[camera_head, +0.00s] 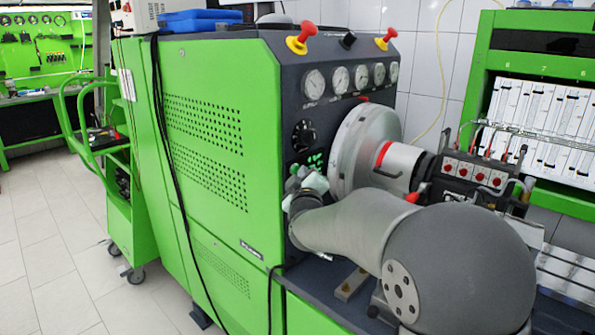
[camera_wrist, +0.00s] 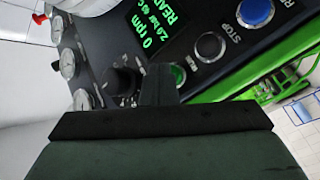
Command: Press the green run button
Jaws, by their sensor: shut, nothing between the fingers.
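The green run button (camera_wrist: 177,75) shows in the wrist view as a green dome in a pale ring, partly hidden behind my fingertips. My gripper (camera_wrist: 160,70) is shut and empty, its dark fingertips over the left part of the button. I cannot tell whether they touch it. In the camera_head view my gripper (camera_head: 307,182) is at the dark panel of the green testbench (camera_head: 215,125), just below the green-lit display (camera_head: 315,161). My own wrist and arm hide much of the panel there.
In the wrist view, a dark STOP button (camera_wrist: 210,46) and a blue button (camera_wrist: 256,12) lie right of the green one. A black knob (camera_wrist: 124,80) is close on the left. The display (camera_wrist: 153,24) reads 0 rpm. A large grey drum (camera_head: 358,150) stands right of my gripper.

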